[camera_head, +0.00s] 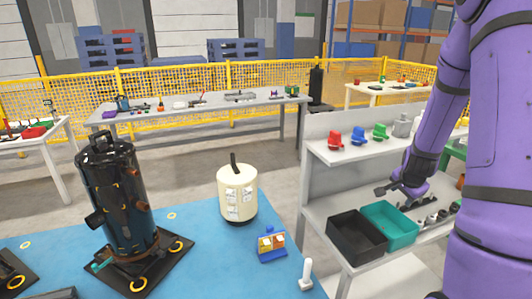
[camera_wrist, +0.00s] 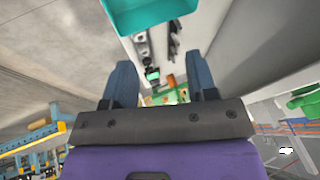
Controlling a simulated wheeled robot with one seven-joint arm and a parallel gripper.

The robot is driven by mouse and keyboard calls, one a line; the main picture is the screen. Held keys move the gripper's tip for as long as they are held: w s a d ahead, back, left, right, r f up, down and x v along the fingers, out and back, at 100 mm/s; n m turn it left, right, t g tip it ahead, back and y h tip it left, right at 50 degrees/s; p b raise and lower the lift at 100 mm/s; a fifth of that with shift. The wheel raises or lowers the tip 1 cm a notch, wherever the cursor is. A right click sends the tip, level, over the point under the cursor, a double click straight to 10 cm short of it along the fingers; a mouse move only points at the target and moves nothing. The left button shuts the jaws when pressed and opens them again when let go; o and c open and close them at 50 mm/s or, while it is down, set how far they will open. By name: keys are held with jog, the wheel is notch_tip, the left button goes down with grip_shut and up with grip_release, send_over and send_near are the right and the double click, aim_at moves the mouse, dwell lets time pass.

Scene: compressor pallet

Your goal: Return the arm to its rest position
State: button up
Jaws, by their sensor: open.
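My purple arm comes down the right side of the head view. My gripper (camera_head: 387,189) hangs over the shelf bench at the right, beside the teal bin and above the small dark parts. In the wrist view my gripper (camera_wrist: 163,82) shows two blue-grey fingers spread apart with nothing between them. The teal bin (camera_wrist: 150,14) is at the top of that view, beyond the fingertips. Small dark parts (camera_wrist: 143,45) lie on the bench surface below the fingers.
A black bin (camera_head: 357,236) stands beside the teal bin (camera_head: 389,225) on the bench (camera_head: 310,222). Red, blue and green parts (camera_head: 357,136) sit on its upper shelf. A black compressor (camera_head: 122,200) and a cream tank (camera_head: 237,193) stand on the blue surface (camera_head: 190,228) at left.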

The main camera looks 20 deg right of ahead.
jog(key=s+a+r+n+t+y, duration=0.15)
jog(key=a+r+n, duration=0.25)
jog(key=a+r, duration=0.5)
jog(key=s+a+r+n+y, duration=0.15)
jog(key=a+r+n, duration=0.25)
jog(key=a+r, duration=0.55)
jog(key=s+a+r+n, duration=0.4)
jog(key=s+a, duration=0.1)
jog(key=s, duration=0.4)
jog(key=s+a+r+n, duration=0.4)
jog(key=s+a+r, duration=0.1)
jog(key=s, duration=0.4)
jog(key=shift+a+y, duration=0.4)
jog(key=shift+a, duration=0.3)
jog(key=shift+r+g, duration=0.1)
jog(key=shift+g, duration=0.15)
